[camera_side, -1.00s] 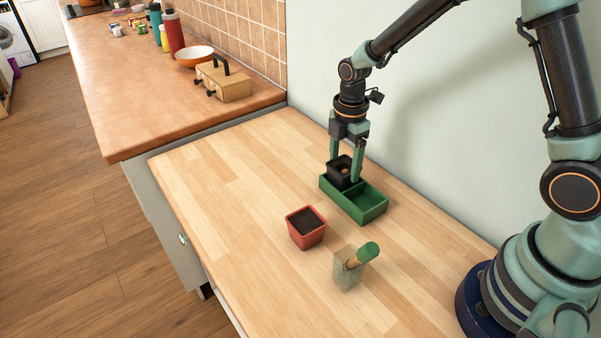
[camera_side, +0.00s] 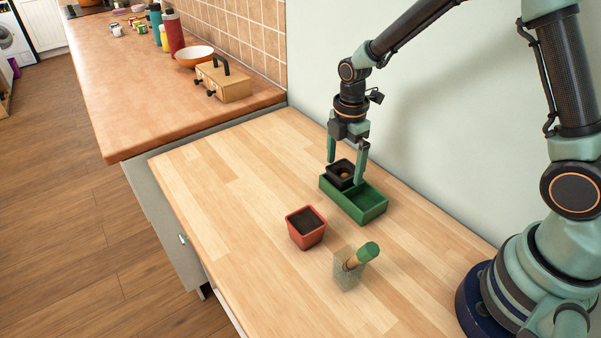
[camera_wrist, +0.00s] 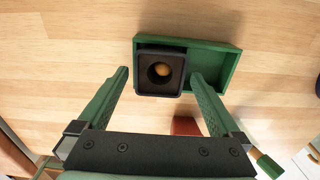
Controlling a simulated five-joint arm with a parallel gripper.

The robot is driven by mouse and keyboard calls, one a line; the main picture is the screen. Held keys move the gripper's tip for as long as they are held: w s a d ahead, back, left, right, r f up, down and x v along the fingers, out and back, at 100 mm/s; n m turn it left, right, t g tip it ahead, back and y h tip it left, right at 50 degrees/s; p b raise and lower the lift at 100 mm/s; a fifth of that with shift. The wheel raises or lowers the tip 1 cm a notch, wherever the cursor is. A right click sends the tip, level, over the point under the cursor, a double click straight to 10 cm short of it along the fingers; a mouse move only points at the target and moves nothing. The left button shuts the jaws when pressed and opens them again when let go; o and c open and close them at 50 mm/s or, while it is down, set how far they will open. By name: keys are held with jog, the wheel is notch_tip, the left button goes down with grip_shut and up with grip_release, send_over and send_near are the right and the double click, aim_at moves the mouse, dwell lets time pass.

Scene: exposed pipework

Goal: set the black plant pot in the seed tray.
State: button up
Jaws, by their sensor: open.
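The black plant pot (camera_side: 341,170) sits in the left compartment of the green seed tray (camera_side: 368,207). In the wrist view the pot (camera_wrist: 146,85) is at one end of the tray (camera_wrist: 217,60), with a round tan thing inside it. My gripper (camera_side: 346,172) is open, its two fingers apart on either side of the pot. In the wrist view gaps show between the fingers (camera_wrist: 160,82) and the pot. The pot's lower part is hidden by the tray's walls.
A red pot with dark soil (camera_side: 306,227) stands in front of the tray. A clear holder (camera_side: 346,272) with a green-ended tool (camera_side: 366,253) stands nearer the front. The wall is close behind the tray. The wooden worktop (camera_side: 220,180) is free at left.

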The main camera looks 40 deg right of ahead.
notch_tip(320, 180, up, 10)
jog(key=r, duration=0.1)
jog(key=s+d+r+m+t, duration=0.1)
jog(key=s+r+m+t, duration=0.4)
jog(key=s+r+m, duration=0.3)
jog(key=shift+s+d+r+m+t, duration=0.3)
jog(key=shift+s+m, duration=1.85)
jog(key=shift+m, duration=2.65)
